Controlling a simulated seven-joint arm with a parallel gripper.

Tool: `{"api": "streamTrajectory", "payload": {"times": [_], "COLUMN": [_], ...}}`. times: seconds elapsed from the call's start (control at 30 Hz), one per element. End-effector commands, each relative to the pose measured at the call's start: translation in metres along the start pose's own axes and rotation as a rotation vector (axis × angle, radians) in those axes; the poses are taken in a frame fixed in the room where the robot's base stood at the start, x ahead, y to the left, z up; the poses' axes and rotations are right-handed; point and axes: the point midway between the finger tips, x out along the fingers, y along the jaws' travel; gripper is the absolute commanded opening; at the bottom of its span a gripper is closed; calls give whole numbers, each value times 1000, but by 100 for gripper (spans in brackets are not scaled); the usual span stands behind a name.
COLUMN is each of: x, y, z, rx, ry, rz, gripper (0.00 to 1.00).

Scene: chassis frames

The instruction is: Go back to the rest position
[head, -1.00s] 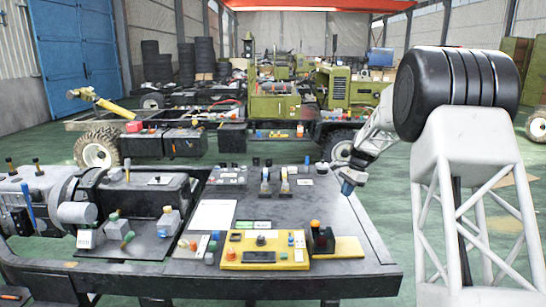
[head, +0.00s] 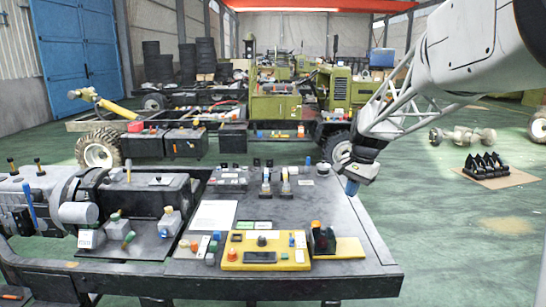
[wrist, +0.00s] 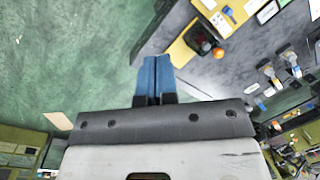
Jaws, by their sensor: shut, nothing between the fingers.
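My gripper (head: 351,187) has blue fingertips pointing down beside the right edge of the dark workbench (head: 350,235), above bench level in the head view. In the wrist view my gripper (wrist: 154,80) has its two blue fingers together, with nothing between them. Behind the fingertips there is green floor (wrist: 70,55), with the bench edge to their right. My arm comes in from the upper right of the head view.
A yellow control panel (head: 265,258) with an orange knob stands at the bench front, with a yellow-based black block (head: 323,238) beside it. Black parts lie on a brown sheet (head: 510,180) at right. Green vehicles stand behind.

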Motion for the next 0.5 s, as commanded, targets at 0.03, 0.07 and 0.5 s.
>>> {"api": "streamTrajectory", "payload": {"times": [0.03, 0.07, 0.5], "x": [-5, -6, -23], "y": [6, 10, 65], "z": [13, 19, 116], "rx": [-19, -32, -220], "ry": [9, 13, 83], "rz": [0, 1, 18], "gripper": [0, 0, 0]}}
